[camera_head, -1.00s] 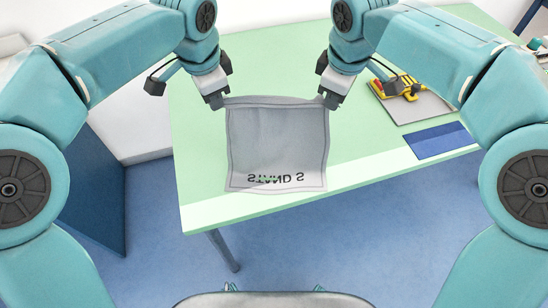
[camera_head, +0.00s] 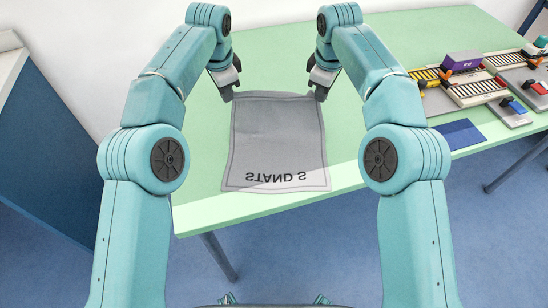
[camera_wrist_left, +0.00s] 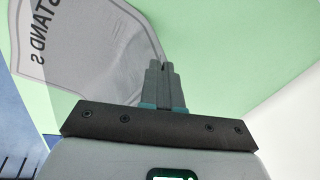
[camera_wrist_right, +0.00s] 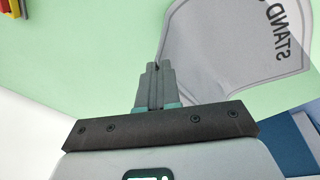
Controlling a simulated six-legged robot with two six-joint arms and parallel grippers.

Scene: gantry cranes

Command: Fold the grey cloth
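In the left wrist view the cloth (camera_wrist_left: 95,45) runs up to the closed fingertips (camera_wrist_left: 162,66). In the right wrist view the cloth (camera_wrist_right: 215,45) also reaches the closed fingertips (camera_wrist_right: 155,67). Both grippers are shut on it. I cannot tell how much of the cloth touches the table.
The green table (camera_head: 205,165) has free room left of the cloth and behind it. A blue patch (camera_head: 461,134) lies to the right. Beyond it stand model tracks (camera_head: 475,90), a purple container (camera_head: 461,62) and small coloured parts. A blue-sided unit (camera_head: 45,150) stands at the left.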

